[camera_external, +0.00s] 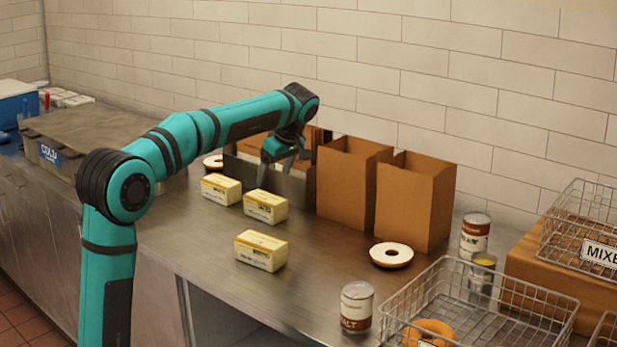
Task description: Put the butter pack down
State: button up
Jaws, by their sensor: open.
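Three pale yellow butter packs lie on the steel counter: one at the left (221,189), one in the middle (265,206) and one nearer the front (261,250). My gripper (283,168) points down above and behind the middle pack, in front of a low steel-walled holder (297,187). It is open, and I see no pack between its fingers. The middle pack rests on the counter just below the gripper, apart from it as far as I can tell. The gripper hides part of the holder.
Two open brown paper bags (347,185) (414,203) stand right of the holder. The steel counter (195,235) is clear left of the front pack.

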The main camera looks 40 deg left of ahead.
jog(key=s+d+r+m+t+h, duration=0.1)
jog(key=s+d+r+m+t, duration=0.25)
jog(key=s, duration=0.55)
jog(key=s+d+r+m+t+h, duration=0.1)
jog(key=s+d+r+m+t, duration=0.1)
jog(key=s+d+m+t, duration=0.5)
jog(key=s+d+r+m+t+h, duration=0.1)
jog(key=s+d+r+m+t, duration=0.15)
jog(key=s, duration=0.85)
jog(key=s+d+m+t+h, duration=0.1)
jog(key=s+m+t, duration=0.3)
jog(key=s, duration=0.8)
jog(key=shift+d+f+m, duration=0.3)
jog(key=shift+m, duration=0.2)
jog(key=shift+o, duration=0.4)
jog(key=shift+w, duration=0.1)
